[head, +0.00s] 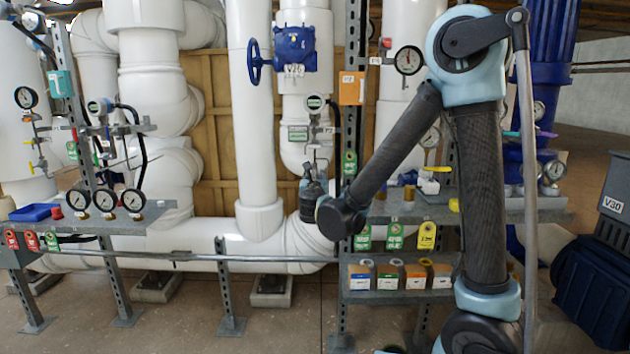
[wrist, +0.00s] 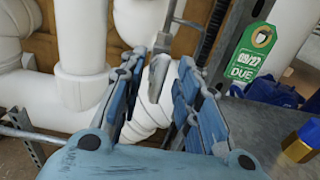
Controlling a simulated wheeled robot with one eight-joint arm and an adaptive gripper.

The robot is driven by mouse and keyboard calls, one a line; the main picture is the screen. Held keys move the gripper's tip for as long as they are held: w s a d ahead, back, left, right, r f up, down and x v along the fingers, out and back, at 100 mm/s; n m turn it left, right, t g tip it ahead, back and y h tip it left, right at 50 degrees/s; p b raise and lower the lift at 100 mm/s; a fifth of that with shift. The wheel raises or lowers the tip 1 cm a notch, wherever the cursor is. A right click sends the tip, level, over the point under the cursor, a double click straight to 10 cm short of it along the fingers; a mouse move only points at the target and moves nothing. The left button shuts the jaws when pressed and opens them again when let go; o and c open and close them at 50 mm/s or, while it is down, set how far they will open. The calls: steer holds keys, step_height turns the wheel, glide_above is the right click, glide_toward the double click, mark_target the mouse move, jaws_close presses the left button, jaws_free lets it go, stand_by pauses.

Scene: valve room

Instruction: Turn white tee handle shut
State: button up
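My gripper (head: 312,183) is in front of the pipes in the head view, pointing up below the P2 gauge. In the wrist view its two blue-padded fingers (wrist: 161,63) are apart. A pale grey-white handle (wrist: 158,78) stands between them, hanging from a thin grey stem. I see a gap on both sides of it, more clearly on the right, so it does not look gripped. In the head view the thin grey fitting under the gauge (head: 317,146) shows just above my fingertips. The handle itself is mostly hidden there by the gripper.
A perforated steel upright (wrist: 214,35) stands close to the right of the fingers, with a green tag (wrist: 250,52) beyond it. A metal shelf (head: 400,207) carries brass and blue fittings. Large white pipes (head: 257,120) stand behind. A grey rail (head: 270,259) runs low at left.

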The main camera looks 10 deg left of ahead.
steer(key=shift+x, duration=0.75)
steer(key=shift+c, duration=0.2)
jaws_close()
